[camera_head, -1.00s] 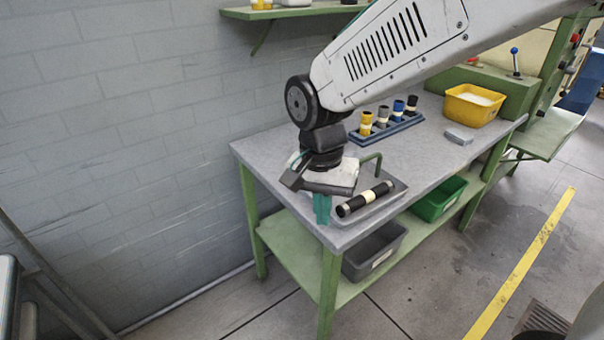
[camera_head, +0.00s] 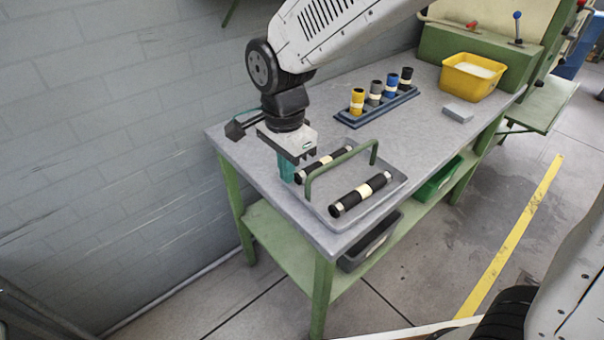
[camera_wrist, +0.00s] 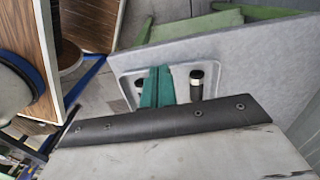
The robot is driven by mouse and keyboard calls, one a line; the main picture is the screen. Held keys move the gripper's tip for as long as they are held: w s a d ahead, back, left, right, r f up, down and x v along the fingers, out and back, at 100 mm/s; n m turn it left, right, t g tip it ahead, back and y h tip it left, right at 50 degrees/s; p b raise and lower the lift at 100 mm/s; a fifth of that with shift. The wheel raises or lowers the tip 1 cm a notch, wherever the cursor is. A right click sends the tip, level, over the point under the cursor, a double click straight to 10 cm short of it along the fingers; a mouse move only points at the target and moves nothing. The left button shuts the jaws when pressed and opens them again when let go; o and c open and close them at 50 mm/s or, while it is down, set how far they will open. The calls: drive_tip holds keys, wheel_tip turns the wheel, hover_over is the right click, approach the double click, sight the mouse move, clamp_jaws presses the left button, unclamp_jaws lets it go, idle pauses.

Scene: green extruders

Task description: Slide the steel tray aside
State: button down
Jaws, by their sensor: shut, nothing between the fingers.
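In the wrist view the closed fingers (camera_wrist: 156,88) appear in front of the tray (camera_wrist: 180,85), between the rollers.
A blue rack (camera_head: 378,109) with several upright coloured cylinders stands farther back. A grey block (camera_head: 458,113) and a yellow bin (camera_head: 472,77) are beyond it. A grey brick wall runs along the left. The benchtop between tray and block is clear.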

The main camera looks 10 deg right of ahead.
drive_tip(key=f, duration=0.3)
drive_tip(key=w+d+f, duration=0.1)
drive_tip(key=f, duration=0.2)
drive_tip(key=d+f, duration=0.1)
drive_tip(key=f, duration=0.2)
drive_tip(key=shift+w, duration=0.2)
drive_tip(key=shift+w+d, duration=0.45)
drive_tip(key=shift+d, duration=0.2)
drive_tip(key=shift+r, duration=0.1)
